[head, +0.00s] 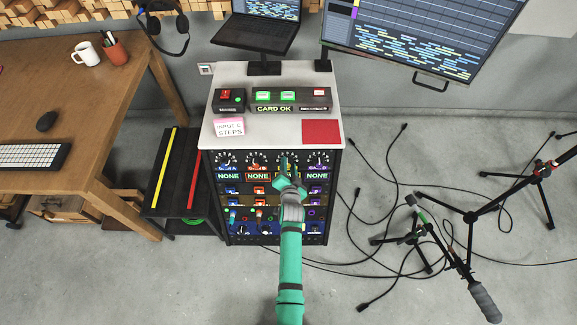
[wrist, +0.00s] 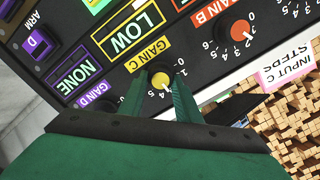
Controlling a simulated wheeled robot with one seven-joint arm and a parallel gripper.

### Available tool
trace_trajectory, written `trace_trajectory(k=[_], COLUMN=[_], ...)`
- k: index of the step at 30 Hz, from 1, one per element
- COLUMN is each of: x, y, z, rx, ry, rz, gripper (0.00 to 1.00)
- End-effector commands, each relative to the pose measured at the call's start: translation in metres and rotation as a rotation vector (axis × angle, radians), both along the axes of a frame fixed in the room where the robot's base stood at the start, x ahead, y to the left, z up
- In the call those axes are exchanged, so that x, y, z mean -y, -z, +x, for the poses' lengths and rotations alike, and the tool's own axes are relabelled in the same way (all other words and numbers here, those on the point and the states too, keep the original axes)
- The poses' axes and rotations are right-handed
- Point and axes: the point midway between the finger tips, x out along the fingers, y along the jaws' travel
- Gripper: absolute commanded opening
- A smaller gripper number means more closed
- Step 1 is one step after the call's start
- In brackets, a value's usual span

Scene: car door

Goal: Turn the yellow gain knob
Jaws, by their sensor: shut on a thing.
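The yellow gain knob (wrist: 161,80) shows in the wrist view on the dark panel, beside the yellow GAIN C label and a numbered dial. My gripper (wrist: 161,87) has one green finger on each side of the knob and is shut on it. The yellow-framed display (wrist: 121,39) for this channel reads LOW. In the head view my gripper (head: 284,172) reaches the front of the rack (head: 222,210) at the third channel, and it mostly hides the knob there.
The white rack top (head: 265,78) holds boxes and a pink note (head: 229,127). Cables and a microphone stand (head: 472,218) lie to the right.

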Motion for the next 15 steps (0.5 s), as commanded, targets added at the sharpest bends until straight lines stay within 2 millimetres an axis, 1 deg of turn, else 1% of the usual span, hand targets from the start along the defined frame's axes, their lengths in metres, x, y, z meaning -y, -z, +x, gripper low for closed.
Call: trace_trajectory(k=[6, 15], x=[0.0008, 0.0009], y=[0.0006, 0.0007], z=[-0.0004, -0.0005], rx=[-0.001, -0.001], ry=[0.014, 0.016], rz=[0.037, 0.042], gripper=[0.08, 0.08])
